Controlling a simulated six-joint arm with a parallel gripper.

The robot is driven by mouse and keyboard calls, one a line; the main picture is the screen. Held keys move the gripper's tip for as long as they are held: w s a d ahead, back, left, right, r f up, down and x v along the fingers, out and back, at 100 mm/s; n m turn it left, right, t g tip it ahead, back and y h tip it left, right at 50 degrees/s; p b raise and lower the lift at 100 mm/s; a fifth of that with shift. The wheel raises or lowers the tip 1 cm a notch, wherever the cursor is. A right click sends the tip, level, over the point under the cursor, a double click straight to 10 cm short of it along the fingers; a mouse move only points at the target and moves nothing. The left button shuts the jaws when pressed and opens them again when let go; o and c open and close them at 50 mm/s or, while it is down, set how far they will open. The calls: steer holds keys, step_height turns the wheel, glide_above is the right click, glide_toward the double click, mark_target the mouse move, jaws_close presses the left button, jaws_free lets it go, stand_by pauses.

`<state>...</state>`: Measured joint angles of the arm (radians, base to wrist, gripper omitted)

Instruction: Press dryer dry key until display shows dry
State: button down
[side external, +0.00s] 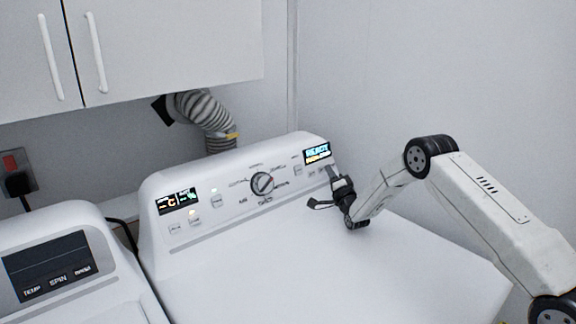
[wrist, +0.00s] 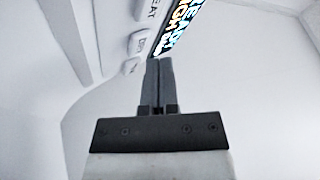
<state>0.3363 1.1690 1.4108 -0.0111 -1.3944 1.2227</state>
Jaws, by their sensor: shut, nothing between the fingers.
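The white dryer (side external: 400,270) has a lit display (side external: 317,153) at the right end of its panel. Its top line reads like "READY"; the lower line, in yellow, seems to start with "HIGH". The display also shows in the wrist view (wrist: 178,28), just beyond my fingertips. Beside it there is a key that seems marked "DRY" (wrist: 137,42), though the label is blurred. My gripper (side external: 330,171) is shut and empty, its tips close to the panel below the display. I cannot tell whether the tips touch a key. The wrist view shows the closed fingers (wrist: 160,62).
A key ending in "EAT" (wrist: 149,9) and another key (wrist: 130,66) sit near the dry key. A round knob (side external: 262,184) is mid-panel, with a second display (side external: 178,201) at its left. A washer (side external: 60,265) stands left; cabinets (side external: 170,50) hang above.

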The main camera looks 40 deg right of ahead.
steer(key=shift+s+r, duration=0.3)
steer(key=shift+s, duration=0.5)
steer(key=shift+s+r, duration=0.25)
steer(key=shift+s, duration=0.5)
steer(key=shift+s+r, duration=0.3)
steer(key=shift+s, duration=0.5)
stand_by(1.8)
steer(key=s, duration=0.1)
steer(key=s+r, duration=0.1)
steer(key=s, duration=0.1)
steer(key=shift+s+r, duration=0.15)
steer(key=shift+s, duration=0.15)
steer(key=shift+w, duration=0.1)
stand_by(0.3)
steer(key=w+f, duration=0.3)
steer(key=w, duration=0.5)
stand_by(0.5)
stand_by(1.6)
